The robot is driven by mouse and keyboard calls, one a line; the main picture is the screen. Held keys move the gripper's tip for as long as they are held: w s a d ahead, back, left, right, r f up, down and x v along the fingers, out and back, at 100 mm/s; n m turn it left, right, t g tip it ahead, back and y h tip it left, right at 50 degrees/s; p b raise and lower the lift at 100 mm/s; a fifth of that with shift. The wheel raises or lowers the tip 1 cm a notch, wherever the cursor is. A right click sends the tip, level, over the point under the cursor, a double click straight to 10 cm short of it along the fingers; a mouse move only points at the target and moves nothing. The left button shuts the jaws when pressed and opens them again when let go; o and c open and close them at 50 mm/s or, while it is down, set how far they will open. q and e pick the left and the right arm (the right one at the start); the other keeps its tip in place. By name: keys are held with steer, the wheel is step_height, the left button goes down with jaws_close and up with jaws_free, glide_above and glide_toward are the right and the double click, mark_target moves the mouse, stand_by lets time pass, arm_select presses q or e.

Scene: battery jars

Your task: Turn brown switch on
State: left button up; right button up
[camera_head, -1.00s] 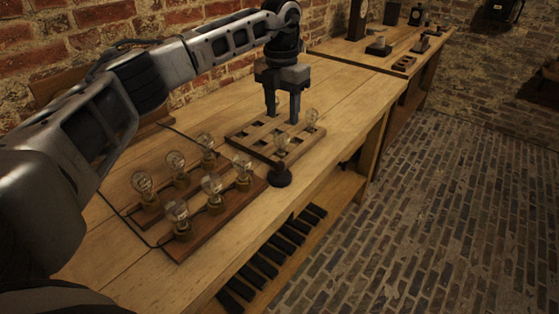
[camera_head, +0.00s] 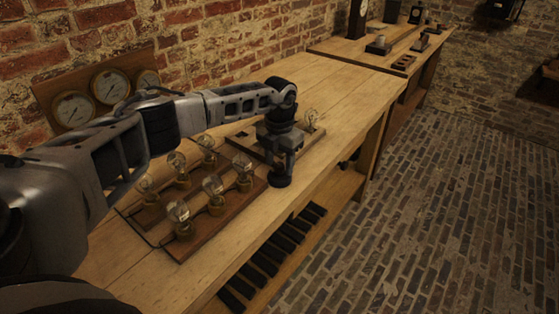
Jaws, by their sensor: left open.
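I cannot make out a clearly brown switch in the head view. A small dark round piece (camera_head: 280,181) stands at the front edge of the slotted wooden board. My left gripper (camera_head: 281,168) is open and points down directly over this dark piece. Whether its fingers touch or straddle it I cannot tell. The gripper hides much of the slotted board (camera_head: 240,137) and the bulb that stood behind the piece. Another clear bulb (camera_head: 311,117) shows at the board's far right corner. My right gripper is not in view.
Several glass bulbs (camera_head: 212,187) stand on a dark wooden base (camera_head: 217,227) left of the gripper. Round gauges (camera_head: 110,86) are mounted by the brick wall behind my left arm. The bench top (camera_head: 340,95) is clear at the back right. A second bench (camera_head: 372,59) holds small devices.

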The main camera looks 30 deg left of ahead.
arm_select(q)
steer(key=shift+f, duration=0.2)
steer(key=shift+c, duration=0.3)
steer(key=c, duration=0.9)
steer(key=shift+c, duration=0.2)
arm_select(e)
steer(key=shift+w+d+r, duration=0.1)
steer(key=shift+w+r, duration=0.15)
